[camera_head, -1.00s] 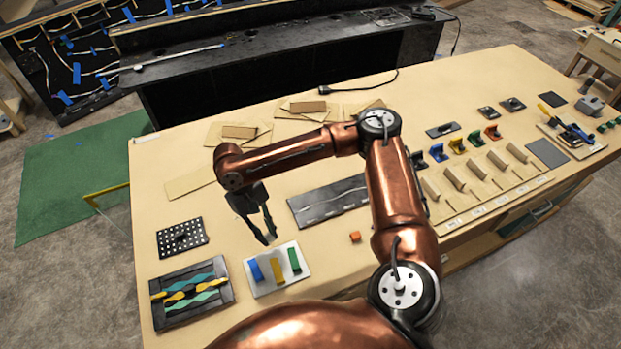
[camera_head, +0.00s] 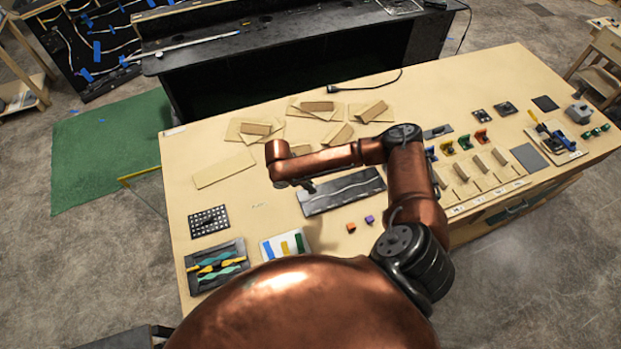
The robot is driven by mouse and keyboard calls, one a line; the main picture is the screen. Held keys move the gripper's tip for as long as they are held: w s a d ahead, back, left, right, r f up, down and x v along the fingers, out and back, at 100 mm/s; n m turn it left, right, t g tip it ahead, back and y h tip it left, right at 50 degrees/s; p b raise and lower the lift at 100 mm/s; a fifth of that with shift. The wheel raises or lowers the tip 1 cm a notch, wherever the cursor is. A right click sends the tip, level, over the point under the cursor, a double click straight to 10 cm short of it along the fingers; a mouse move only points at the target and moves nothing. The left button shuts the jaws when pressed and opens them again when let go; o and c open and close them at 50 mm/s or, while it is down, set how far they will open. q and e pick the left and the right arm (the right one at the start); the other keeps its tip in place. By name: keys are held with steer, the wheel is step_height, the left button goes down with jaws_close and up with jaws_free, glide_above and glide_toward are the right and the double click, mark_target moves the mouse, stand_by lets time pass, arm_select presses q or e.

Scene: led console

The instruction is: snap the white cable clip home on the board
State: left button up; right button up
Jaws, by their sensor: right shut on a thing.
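The board (camera_head: 362,188) is a dark panel on the table with a wavy white cable along it. My right gripper (camera_head: 311,188) hangs from the copper arm over the board's left end, small and dark, with its fingers pointing down. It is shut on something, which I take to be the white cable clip. The clip is too small and too hidden by the fingers to make out, and I cannot tell whether it touches the board. My left gripper is not in view.
An orange block (camera_head: 351,227) and a purple block (camera_head: 370,219) lie in front of the board. A perforated black plate (camera_head: 209,222) and a tray of coloured wavy strips (camera_head: 216,266) stand at left. Cardboard pieces (camera_head: 255,129) lie behind. The table's left middle is free.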

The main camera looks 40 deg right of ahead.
steer(key=shift+d+f, duration=0.1)
steer(key=shift+f, duration=0.05)
steer(key=shift+f+b, duration=0.55)
steer(key=shift+f, duration=0.4)
steer(key=b, duration=0.5)
glide_above(314, 200)
steer(key=a, duration=0.2)
steer(key=f, duration=0.4)
steer(key=shift+w+d+f, duration=0.25)
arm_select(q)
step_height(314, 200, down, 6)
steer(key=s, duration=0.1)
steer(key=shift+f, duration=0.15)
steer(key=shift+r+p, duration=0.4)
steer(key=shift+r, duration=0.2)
arm_select(e)
steer(key=shift+r, duration=0.1)
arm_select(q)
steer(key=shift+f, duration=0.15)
arm_select(e)
steer(key=shift+f, duration=1.15)
steer(key=o, duration=0.9)
steer(key=shift+c, duration=0.2)
